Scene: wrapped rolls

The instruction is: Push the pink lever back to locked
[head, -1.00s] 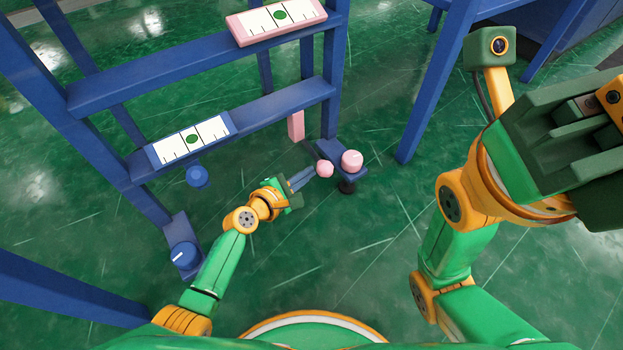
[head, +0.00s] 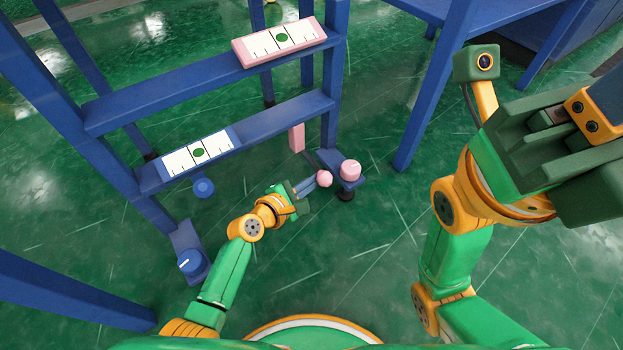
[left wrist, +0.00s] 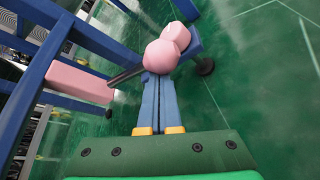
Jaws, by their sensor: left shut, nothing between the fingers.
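The pink lever is a thin dark rod with a round pink ball (head: 325,179) at its end. The rod comes from a pink block (head: 296,138) on the blue frame. My left gripper (head: 315,184) is shut and empty, with its blue fingertips at the ball. In the left wrist view the fingertips (left wrist: 157,80) meet the near side of the ball (left wrist: 162,55), touching or almost touching; the rod runs left to the pink block (left wrist: 80,82). My right gripper (head: 560,145) is raised at the right; its fingertips are not clear.
A pink knob (head: 350,170) sits on a blue bracket just right of the ball. A pink-framed gauge (head: 280,41) and a blue-framed gauge (head: 198,152) lie on the rails. Blue knobs (head: 190,262) are at the left. The green floor (head: 370,270) in front is clear.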

